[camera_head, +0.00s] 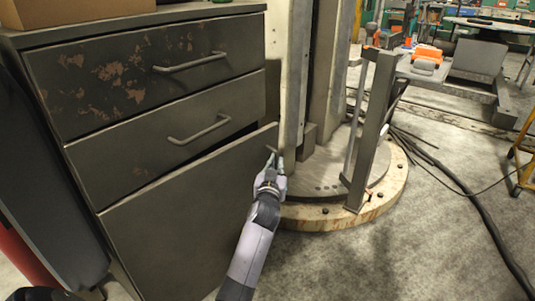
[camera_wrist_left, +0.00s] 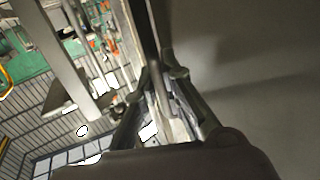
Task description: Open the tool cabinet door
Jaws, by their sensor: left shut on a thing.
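The tool cabinet (camera_head: 85,165) is dark grey with worn paint and stands at the left in the head view. Its door (camera_head: 190,215) is the large panel below two drawers. The door stands slightly ajar, with a dark gap along its top right. My left gripper (camera_head: 272,168) is at the door's right edge and is shut on it. In the left wrist view the fingers (camera_wrist_left: 158,85) close beside the door's grey face (camera_wrist_left: 260,70). I cannot tell whether they hold a handle or the edge itself. My right gripper is not in view.
Two shut drawers with bar handles (camera_head: 190,63) are above the door. A column on a round wooden-edged base (camera_head: 350,217) stands close right of the door. A black cable (camera_head: 480,212) lies on the floor. Open concrete floor (camera_head: 420,260) is at the front right.

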